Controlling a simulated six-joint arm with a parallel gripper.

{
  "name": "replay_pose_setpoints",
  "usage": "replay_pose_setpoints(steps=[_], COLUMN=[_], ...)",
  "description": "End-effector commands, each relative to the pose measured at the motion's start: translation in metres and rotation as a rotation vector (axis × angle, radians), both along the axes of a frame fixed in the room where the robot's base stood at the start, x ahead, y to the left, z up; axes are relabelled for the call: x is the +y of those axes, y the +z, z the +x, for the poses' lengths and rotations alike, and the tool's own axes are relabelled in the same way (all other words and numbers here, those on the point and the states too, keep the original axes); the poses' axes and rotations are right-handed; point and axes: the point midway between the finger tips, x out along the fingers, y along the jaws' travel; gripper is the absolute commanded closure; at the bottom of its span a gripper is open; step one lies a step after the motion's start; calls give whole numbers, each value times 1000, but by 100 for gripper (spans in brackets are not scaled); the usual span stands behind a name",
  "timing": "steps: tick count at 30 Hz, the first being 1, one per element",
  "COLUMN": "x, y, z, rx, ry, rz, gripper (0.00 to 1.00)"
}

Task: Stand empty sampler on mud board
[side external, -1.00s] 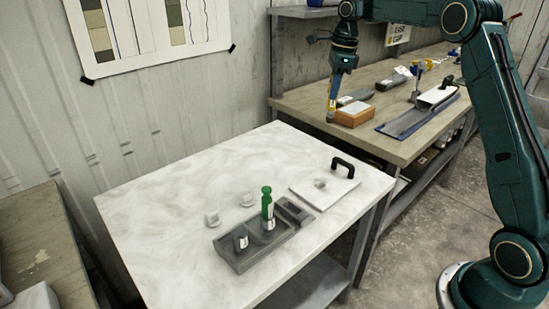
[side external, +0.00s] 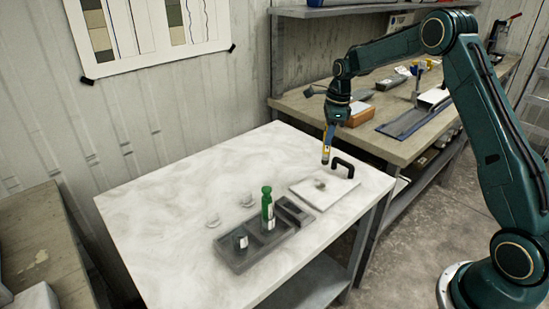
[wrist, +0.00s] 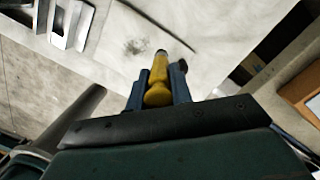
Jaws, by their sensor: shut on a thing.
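My gripper (side external: 329,133) is shut on a slim yellow sampler (side external: 326,152), which hangs upright, tip down. In the wrist view the yellow sampler (wrist: 157,78) sits between the two blue-grey fingers (wrist: 158,92). In the wrist view the smudge (wrist: 135,46) lies just left of the sampler's tip.
The table's left half is clear. An orange-brown box (side external: 358,115) stands on the back bench.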

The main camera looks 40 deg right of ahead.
Motion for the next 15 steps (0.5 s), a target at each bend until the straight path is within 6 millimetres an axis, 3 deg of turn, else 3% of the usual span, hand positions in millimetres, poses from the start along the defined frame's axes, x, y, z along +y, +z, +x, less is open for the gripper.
replay_pose_setpoints(steps=[8, 15], x=[0, 0], y=[-5, -29], z=[0, -1], rx=[0, 4], ry=[0, -2], rz=[0, 1], gripper=[100, 100])
